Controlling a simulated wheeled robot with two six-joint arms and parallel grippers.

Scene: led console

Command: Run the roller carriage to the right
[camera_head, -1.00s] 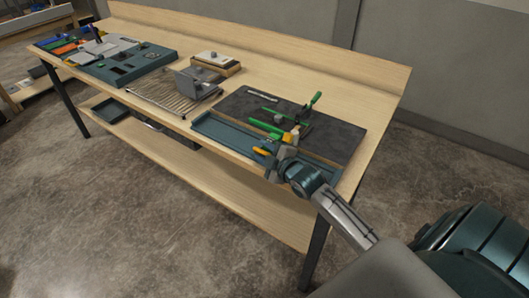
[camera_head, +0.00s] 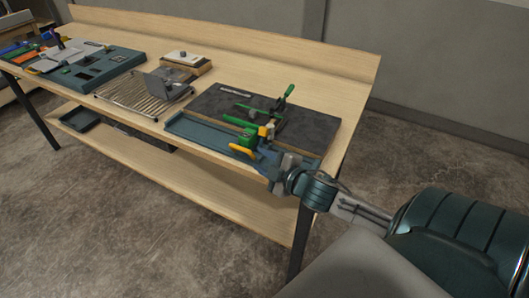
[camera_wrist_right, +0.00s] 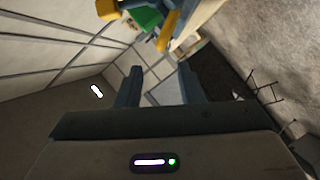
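A slatted wire roller rack (camera_head: 133,93) lies on the workbench left of centre in the head view. A grey angled plate-like piece (camera_head: 168,84) stands on its right part; I cannot tell for certain that this is the roller carriage. My right gripper (camera_head: 254,141) is at the bench's front right, well to the right of the rack. Its yellow-tipped fingers are apart. A green part (camera_wrist_right: 148,18) shows between or behind the tips in the right wrist view; contact cannot be told. My left gripper is not in view.
A dark mat (camera_head: 306,120) carries a green clamp-like fixture (camera_head: 283,97). A shallow blue tray (camera_head: 191,131) lies along the front edge. A wooden block with a white top (camera_head: 186,60) sits behind the rack. A blue-grey console (camera_head: 96,72) is at the left.

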